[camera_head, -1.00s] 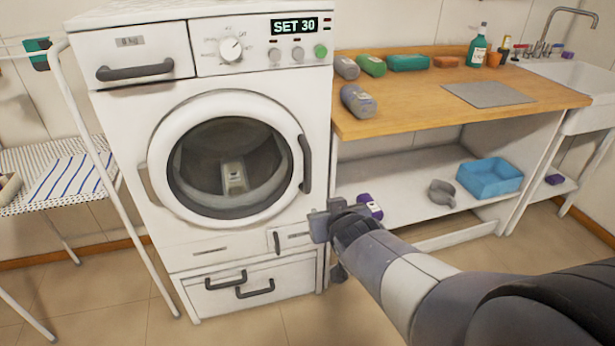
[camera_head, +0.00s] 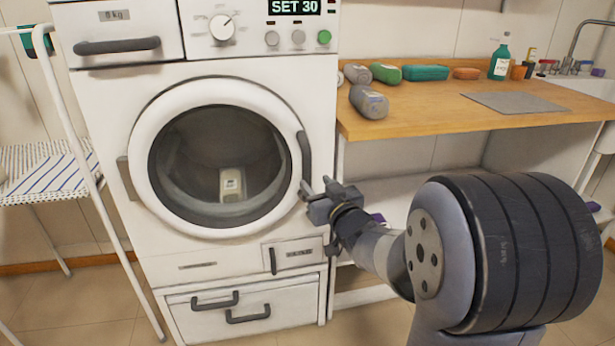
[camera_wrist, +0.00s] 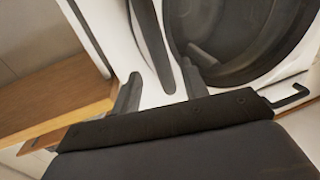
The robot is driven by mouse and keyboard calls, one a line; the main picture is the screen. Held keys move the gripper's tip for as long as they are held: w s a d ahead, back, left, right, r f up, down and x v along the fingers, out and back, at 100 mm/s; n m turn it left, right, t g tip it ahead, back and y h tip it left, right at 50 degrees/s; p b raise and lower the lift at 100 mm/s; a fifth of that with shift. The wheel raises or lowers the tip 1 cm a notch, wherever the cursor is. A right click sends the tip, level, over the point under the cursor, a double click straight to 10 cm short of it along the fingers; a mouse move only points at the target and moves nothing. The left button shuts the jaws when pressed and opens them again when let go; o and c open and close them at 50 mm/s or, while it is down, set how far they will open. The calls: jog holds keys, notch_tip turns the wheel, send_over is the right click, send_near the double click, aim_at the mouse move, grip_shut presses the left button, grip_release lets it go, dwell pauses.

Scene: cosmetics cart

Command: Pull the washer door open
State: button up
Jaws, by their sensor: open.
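The white washer (camera_head: 105,95) stands at centre left in the head view. Its round door (camera_head: 142,165) has a white rim and dark glass and looks closed. A dark vertical door handle (camera_head: 305,160) sits on the rim's right side. A pale box-like item (camera_head: 231,184) shows through the glass. My gripper (camera_head: 318,188) is open, just below and right of the handle's lower end. In the wrist view, the handle (camera_wrist: 152,42) extends toward the space between the open fingers (camera_wrist: 160,92). I cannot tell whether they touch it.
A wooden counter (camera_head: 430,118) with bottles and a grey mat (camera_head: 501,102) stands right of the washer. A drying rack (camera_head: 75,130) stands on the left. Drawers with dark handles (camera_head: 248,315) lie below the door. The floor in front is clear.

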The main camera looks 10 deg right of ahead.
aim_at(309, 175)
jog(key=w, duration=0.3)
jog(key=w+a, duration=0.1)
jog(key=w, duration=0.2)
jog(key=shift+w+a+b, duration=0.15)
jog(key=shift+w+b, duration=0.1)
jog(key=shift+b, duration=0.15)
jog(key=shift+c, duration=0.3)
grip_shut()
